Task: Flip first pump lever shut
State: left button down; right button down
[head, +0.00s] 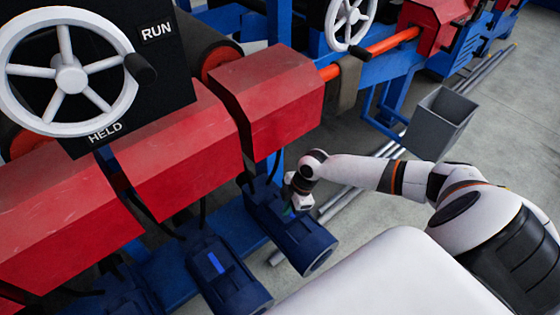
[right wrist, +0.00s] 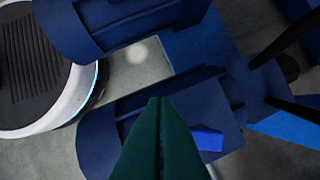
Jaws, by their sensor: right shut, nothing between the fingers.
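Several dark blue pumps stand in a row below the red housings. My right gripper (head: 291,209) is over the rightmost pump (head: 305,243) in the head view, and it hides part of that pump's top. In the right wrist view its dark green fingers (right wrist: 155,103) are shut together and empty, over a blue pump (right wrist: 105,142). Another pump (head: 222,275) carries a bright blue lever (head: 216,263). My left gripper is out of view.
Red housings (head: 185,150) overhang the pumps, and dark hoses run down between them. A white handwheel (head: 70,75) is at upper left, on a panel marked RUN and HELD. A grey bin (head: 438,122) stands at right. Open floor lies beyond it.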

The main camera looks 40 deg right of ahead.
jog(key=shift+s+d+n+g, duration=0.2)
jog(key=shift+d+n+g, duration=0.1)
jog(key=shift+n, duration=0.6)
jog(key=shift+s+d, duration=0.1)
jog(key=shift+d, duration=0.25)
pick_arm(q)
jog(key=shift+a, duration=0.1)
pick_arm(e)
jog(key=shift+a, duration=0.1)
jog(key=shift+w, duration=0.3)
jog(key=shift+w+a, duration=0.15)
jog(key=shift+w, duration=0.3)
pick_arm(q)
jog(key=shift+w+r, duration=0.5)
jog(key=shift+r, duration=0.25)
